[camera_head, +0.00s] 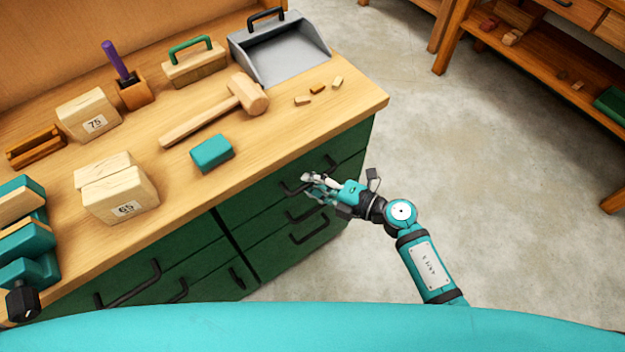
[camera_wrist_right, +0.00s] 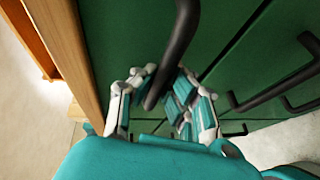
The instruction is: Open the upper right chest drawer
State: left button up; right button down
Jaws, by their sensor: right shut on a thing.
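The chest is the green drawer unit under the wooden bench top. Its upper right drawer (camera_head: 268,196) has a black bar handle (camera_head: 290,189) and looks flush with the front. My right gripper (camera_head: 315,182) reaches this handle from the right in the head view. In the right wrist view the black handle (camera_wrist_right: 178,48) runs between the fingers of my right gripper (camera_wrist_right: 158,98), which are shut around it. The fingers hide part of the handle. My left gripper is not in view.
On the bench top (camera_head: 330,115) lie a mallet (camera_head: 215,110), a teal block (camera_head: 211,153), wooden blocks (camera_head: 120,195) and a grey dustpan (camera_head: 280,55). More handles (camera_head: 310,230) sit below. The floor (camera_head: 480,170) right of the chest is clear; a shelf unit (camera_head: 545,55) stands beyond.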

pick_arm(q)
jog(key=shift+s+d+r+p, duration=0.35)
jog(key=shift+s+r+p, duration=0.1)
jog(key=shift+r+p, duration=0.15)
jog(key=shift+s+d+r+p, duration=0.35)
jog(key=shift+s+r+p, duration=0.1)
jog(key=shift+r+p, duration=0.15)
pick_arm(e)
jog(key=s+d, duration=0.8)
jog(key=s, duration=0.3)
jog(key=s+d, duration=0.8)
jog(key=s, duration=0.3)
jog(key=shift+s+d+r, duration=0.2)
jog(key=shift+s+d, duration=0.15)
jog(key=shift+s, duration=0.05)
jog(key=c, duration=1.4)
grip_release()
jog(key=shift+o, duration=0.3)
jog(key=shift+f, duration=0.1)
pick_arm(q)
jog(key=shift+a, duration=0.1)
